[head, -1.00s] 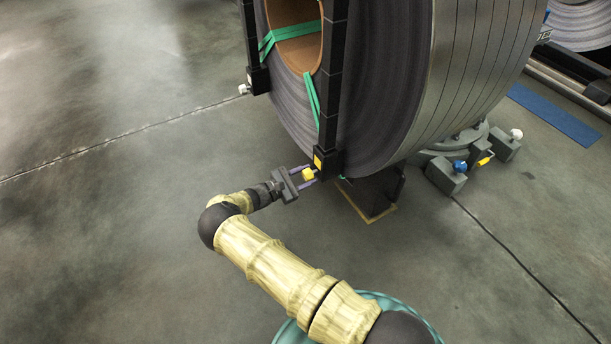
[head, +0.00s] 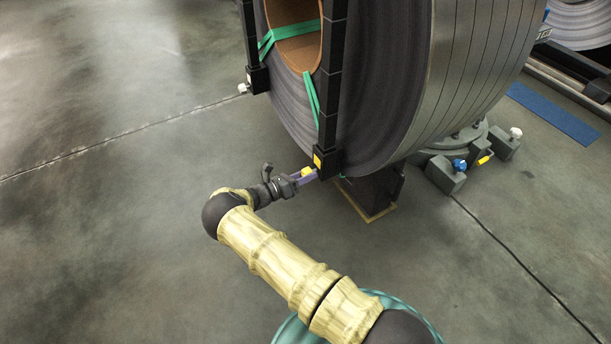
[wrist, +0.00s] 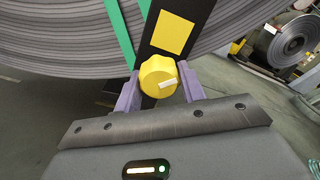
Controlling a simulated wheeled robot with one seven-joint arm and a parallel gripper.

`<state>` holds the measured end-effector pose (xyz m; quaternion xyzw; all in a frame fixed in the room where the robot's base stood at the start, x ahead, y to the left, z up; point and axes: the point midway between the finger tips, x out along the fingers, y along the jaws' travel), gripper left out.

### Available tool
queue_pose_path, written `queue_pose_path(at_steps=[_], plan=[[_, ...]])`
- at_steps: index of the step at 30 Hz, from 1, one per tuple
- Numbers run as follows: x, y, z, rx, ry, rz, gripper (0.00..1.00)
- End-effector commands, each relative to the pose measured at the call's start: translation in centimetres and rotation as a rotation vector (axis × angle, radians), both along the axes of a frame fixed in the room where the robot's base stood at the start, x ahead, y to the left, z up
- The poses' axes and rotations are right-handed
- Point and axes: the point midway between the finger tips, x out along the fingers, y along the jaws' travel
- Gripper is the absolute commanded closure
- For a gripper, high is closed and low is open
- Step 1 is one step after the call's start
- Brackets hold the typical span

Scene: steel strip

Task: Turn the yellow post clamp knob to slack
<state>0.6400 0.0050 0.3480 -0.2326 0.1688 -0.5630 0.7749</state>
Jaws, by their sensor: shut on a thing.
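In the head view, my gripper (head: 307,174) is shut on the knob (head: 307,172) at the foot of the black post (head: 328,120). The fingers partly hide the knob there.
A large steel strip coil (head: 385,90) stands right behind the post, with green straps (head: 312,100). A second post with a white knob (head: 243,88) is at the left. Grey clamp blocks with a blue knob (head: 460,166) stand at the right. The floor at the left is clear.

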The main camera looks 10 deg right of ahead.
Motion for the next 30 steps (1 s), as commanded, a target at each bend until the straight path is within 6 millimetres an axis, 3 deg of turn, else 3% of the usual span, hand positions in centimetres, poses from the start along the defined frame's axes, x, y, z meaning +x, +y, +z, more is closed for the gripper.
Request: queue_pose_path(at_steps=[18, 30], plan=[[-0.19, 0.01, -0.05, -0.174, 0.546, 0.0, 0.83], [-0.22, 0.04, 0.0, -0.239, 0.746, 0.001, 0.83]])
